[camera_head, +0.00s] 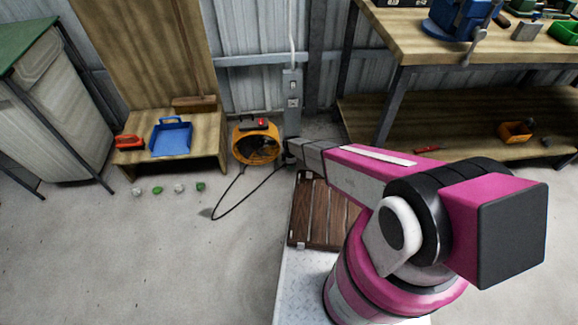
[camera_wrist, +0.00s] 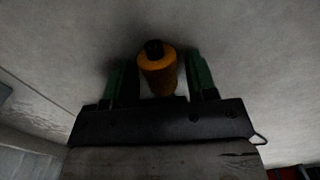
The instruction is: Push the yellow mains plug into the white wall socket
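The yellow mains plug (camera_wrist: 158,77), orange-looking in the dim light, sits between the two green-backed fingers of my gripper (camera_wrist: 160,82) in the wrist view. The fingers appear closed on its sides, and its dark end points away from the palm. In the head view my gripper (camera_head: 289,157) is low, in front of the wall and below the socket; the plug cannot be made out there. The white wall socket (camera_head: 293,103) is on a grey upright panel, apart from my gripper and above it. The wrist view does not show the socket.
An orange drum heater (camera_head: 243,151) stands left of my gripper, and a black cable (camera_head: 240,205) loops over the floor to it. A low wooden table (camera_head: 205,150) holds a blue dustpan. A workbench (camera_head: 430,45) stands right. A slatted brown board (camera_head: 318,215) lies below my arm.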

